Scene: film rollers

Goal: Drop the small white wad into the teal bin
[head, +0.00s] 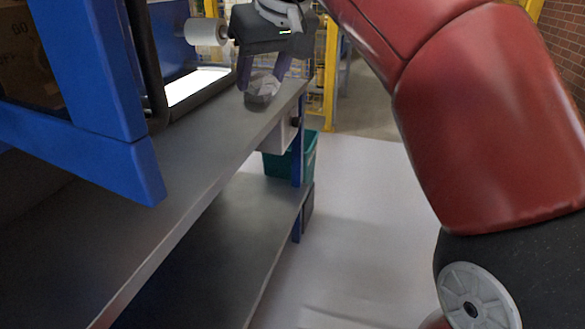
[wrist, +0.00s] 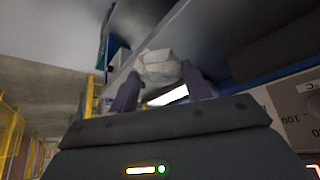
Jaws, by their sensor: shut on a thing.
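The small white wad (head: 264,85) is crumpled and sits between the fingers of my gripper (head: 261,89), which is shut on it. The gripper points down by the grey worktop's right edge; I cannot tell whether the wad touches the top. In the wrist view the wad (wrist: 159,66) shows pale between the two dark fingertips. The teal bin (head: 276,165) is lower down, beyond the worktop's right edge, partly hidden by a blue post and a pale box. A sliver of teal, likely the bin (wrist: 103,51), shows in the wrist view.
The grey worktop (head: 190,160) runs along the left, with a lower shelf (head: 235,235) beneath. A blue frame (head: 105,80) stands at the near left. A white roll (head: 205,32) is left of the gripper. The pale floor (head: 365,210) at right is clear. Yellow posts stand behind.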

